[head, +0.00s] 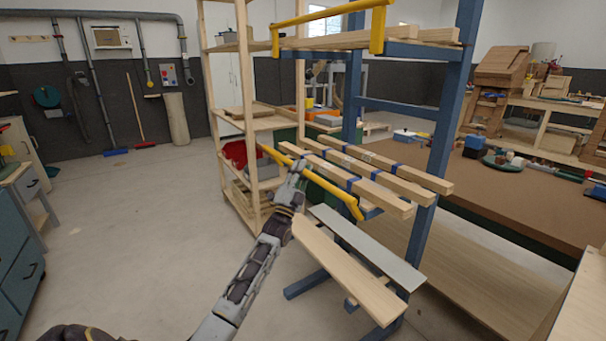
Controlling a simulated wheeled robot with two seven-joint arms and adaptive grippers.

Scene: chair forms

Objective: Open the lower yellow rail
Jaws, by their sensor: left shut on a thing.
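The lower yellow rail (327,185) runs along the front of the middle level of the blue rack (432,150). It slopes from the upper left down to a bent end at the right. My left gripper (297,170) is at the rail, left of its middle, and is shut on it. The rail lies in front of several wooden beams (385,178) with blue bands, on that level. An upper yellow rail (330,14) crosses the top level. My right gripper is not in view.
A plank (345,275) and a grey board (368,248) lie on the lowest level, beneath the lower rail. A wooden shelf unit (252,125) stands directly left of the rack. A brown-topped workbench (520,195) is behind at right. The floor (140,230) at left is clear.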

